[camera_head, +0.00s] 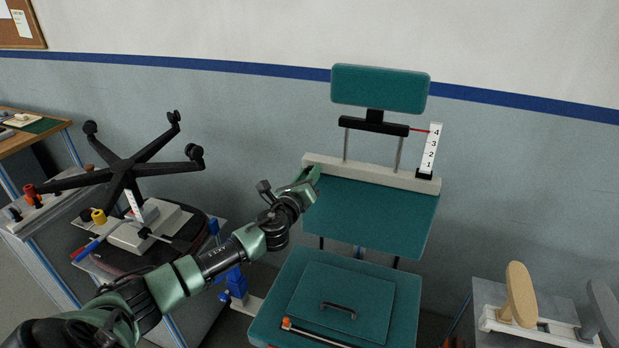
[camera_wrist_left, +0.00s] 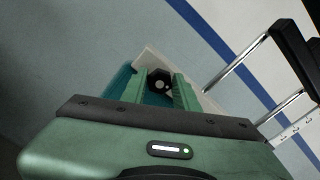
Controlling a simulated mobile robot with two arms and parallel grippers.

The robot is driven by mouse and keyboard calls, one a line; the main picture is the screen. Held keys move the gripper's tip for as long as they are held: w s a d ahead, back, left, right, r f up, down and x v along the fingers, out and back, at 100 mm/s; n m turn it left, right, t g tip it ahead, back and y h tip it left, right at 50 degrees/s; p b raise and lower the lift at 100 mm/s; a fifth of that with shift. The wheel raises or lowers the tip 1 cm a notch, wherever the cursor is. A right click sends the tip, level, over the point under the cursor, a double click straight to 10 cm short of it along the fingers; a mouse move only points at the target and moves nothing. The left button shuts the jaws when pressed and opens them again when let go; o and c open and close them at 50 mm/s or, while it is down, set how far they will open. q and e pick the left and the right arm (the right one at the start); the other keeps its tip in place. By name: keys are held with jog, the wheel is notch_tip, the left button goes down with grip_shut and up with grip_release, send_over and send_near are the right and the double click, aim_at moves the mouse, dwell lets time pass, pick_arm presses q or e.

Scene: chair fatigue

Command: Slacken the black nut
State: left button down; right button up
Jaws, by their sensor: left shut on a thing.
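My left gripper (camera_head: 313,174) is at the left end of the pale crossbar (camera_head: 375,175) below the headrest. In the left wrist view, a black hexagonal nut (camera_wrist_left: 159,83) with a light centre sits between the two green fingers of my left gripper (camera_wrist_left: 160,92), against the pale bar. The fingers are shut on it. In the head view the nut is hidden by the gripper. My right gripper is not in view.
A teal headrest (camera_head: 380,88) stands on two rods beside a white scale (camera_head: 432,148) numbered 1 to 4. The teal backrest (camera_head: 370,213) and seat (camera_head: 400,315) lie below. An upturned chair base (camera_head: 125,168) is at left, a bench with pads (camera_head: 520,295) at right.

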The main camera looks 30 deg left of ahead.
pick_arm(q)
jog(key=shift+f+n+b, duration=0.2)
jog(key=shift+n+b, duration=0.05)
jog(key=shift+n, duration=6.25)
jog(key=shift+f+n+b, duration=0.15)
jog(key=shift+n+b, duration=0.05)
jog(key=shift+n, duration=6.3)
jog(key=c, duration=1.1)
grip_release()
jog(key=shift+o, duration=0.2)
